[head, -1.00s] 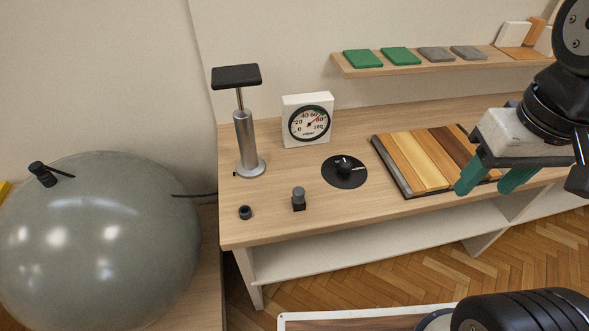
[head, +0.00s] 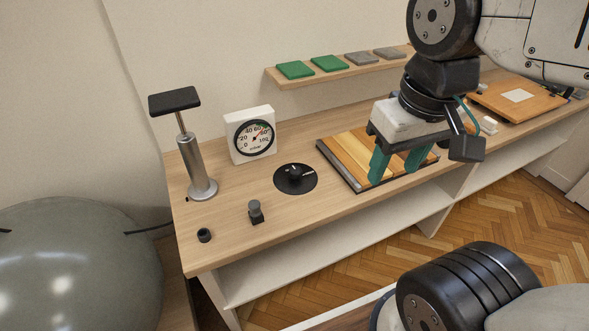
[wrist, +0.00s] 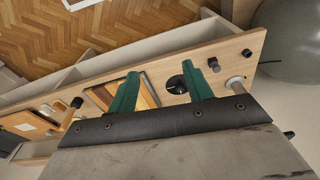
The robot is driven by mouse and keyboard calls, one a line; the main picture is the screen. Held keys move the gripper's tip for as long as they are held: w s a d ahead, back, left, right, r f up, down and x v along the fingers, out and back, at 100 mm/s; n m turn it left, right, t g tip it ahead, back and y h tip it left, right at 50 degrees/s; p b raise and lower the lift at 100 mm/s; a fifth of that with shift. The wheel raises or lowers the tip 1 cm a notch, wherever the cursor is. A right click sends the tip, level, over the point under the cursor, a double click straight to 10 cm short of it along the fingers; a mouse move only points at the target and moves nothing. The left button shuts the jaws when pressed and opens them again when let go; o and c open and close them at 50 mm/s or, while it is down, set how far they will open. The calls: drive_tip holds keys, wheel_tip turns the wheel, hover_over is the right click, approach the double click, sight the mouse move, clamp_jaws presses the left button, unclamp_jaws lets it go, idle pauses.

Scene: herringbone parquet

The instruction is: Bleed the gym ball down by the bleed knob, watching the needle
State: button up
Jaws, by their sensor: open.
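The grey-green gym ball (head: 85,265) is at the lower left, cut off by the frame; it also shows in the wrist view (wrist: 285,42). The white gauge (head: 250,135) stands on the bench, its needle pointing to the upper right, around 60 to 80; the exact reading is too small to tell. A black knob on a round black plate (head: 295,178) lies in front of it. A small grey-topped post (head: 256,211) stands nearer the edge. I cannot tell which is the bleed knob. My gripper (head: 397,177) is open and empty above the striped wood board, right of both.
A metal pump (head: 190,155) with a black handle stands left of the gauge. A small black cap (head: 204,235) sits at the front left corner. The striped board (head: 345,155) lies right of the round plate. A wall shelf (head: 335,72) holds green and grey tiles.

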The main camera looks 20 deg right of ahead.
drive_tip(key=shift+o, duration=0.8)
drive_tip(key=n+g, duration=0.1)
hover_over(295, 170)
wheel_tip(295, 170, down, 22)
drive_tip(key=shift+r, duration=0.25)
wheel_tip(295, 170, down, 8)
drive_tip(key=shift+r, duration=0.25)
drive_tip(key=c, duration=1)
